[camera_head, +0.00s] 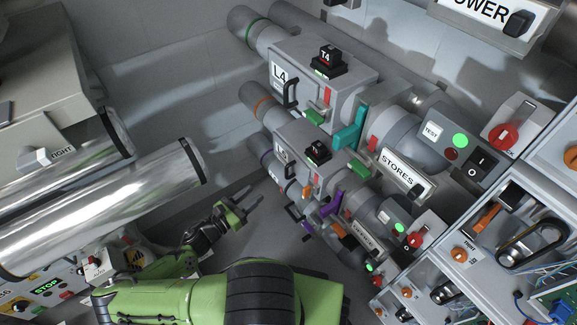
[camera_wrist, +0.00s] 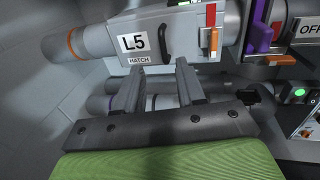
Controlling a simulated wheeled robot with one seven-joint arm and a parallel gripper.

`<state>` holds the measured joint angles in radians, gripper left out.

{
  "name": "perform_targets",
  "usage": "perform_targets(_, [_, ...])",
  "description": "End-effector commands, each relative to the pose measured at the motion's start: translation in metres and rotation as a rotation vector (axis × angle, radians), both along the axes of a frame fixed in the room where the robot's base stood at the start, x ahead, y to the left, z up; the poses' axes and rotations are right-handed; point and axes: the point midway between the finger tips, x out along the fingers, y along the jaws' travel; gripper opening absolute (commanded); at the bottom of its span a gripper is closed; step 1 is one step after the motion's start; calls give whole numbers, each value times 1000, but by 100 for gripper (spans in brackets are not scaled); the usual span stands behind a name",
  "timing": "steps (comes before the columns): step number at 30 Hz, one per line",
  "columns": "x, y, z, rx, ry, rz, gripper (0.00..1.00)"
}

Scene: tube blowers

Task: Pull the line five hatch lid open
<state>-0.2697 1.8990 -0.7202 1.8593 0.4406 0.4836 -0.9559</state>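The line five hatch (camera_wrist: 105,50) is a pale grey box with an "L5" label, in the upper part of the wrist view. Its curved black handle (camera_wrist: 165,43) is to the right of the label, and the lid looks closed. In the head view the same box (camera_head: 313,165) sits below the L4 unit, its handle (camera_head: 290,170) on the left face. My gripper (camera_wrist: 160,68) is open and empty, its two fingers apart, pointing at the hatch's lower edge below the handle. In the head view my gripper (camera_head: 253,196) is left of and below the box, apart from it.
Red and orange tabs (camera_wrist: 214,40) sit just right of the handle, with a purple lever (camera_wrist: 260,36) beyond. Pipes (camera_wrist: 95,100) run below the hatch. The L4 unit (camera_head: 310,75) is above. Large silver cylinders (camera_head: 110,210) lie at left; open floor shows between.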

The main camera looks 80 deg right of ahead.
Motion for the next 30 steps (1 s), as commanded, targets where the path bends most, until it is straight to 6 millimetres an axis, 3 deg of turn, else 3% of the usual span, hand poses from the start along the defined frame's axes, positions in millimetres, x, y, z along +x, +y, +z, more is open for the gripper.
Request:
perform_targets(15, [-65,-107,-1,-1,0,-6,39])
perform_targets(21, [-73,-123,0,0,-1,-4,39])
perform_targets(28, [-73,-124,0,0,-2,-4,39])
perform_targets(30, [-73,-124,0,0,-2,-4,28])
